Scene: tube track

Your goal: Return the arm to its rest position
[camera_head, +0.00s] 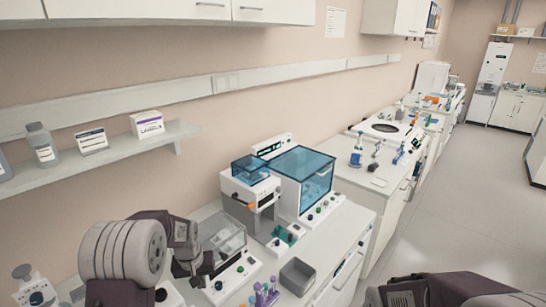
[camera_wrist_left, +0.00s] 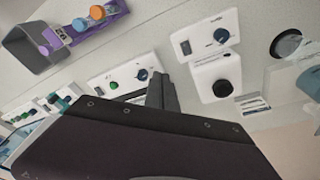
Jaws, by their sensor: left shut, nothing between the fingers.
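My left arm (camera_head: 125,252) comes in at the lower left of the head view, bent over the near bench. Its gripper (camera_wrist_left: 160,88) shows in the left wrist view as a dark, narrow pair of fingers. The fingers are shut with nothing between them, above the bench and near a white device with a green button and a dark knob (camera_wrist_left: 125,80). In the head view the fingertips are hard to make out. My right arm (camera_head: 440,290) shows only in part at the bottom right, and its gripper is out of the picture.
A machine with a blue clear cover (camera_head: 302,178) stands behind. A wall shelf (camera_head: 100,160) holds a bottle and boxes. The floor at right is clear.

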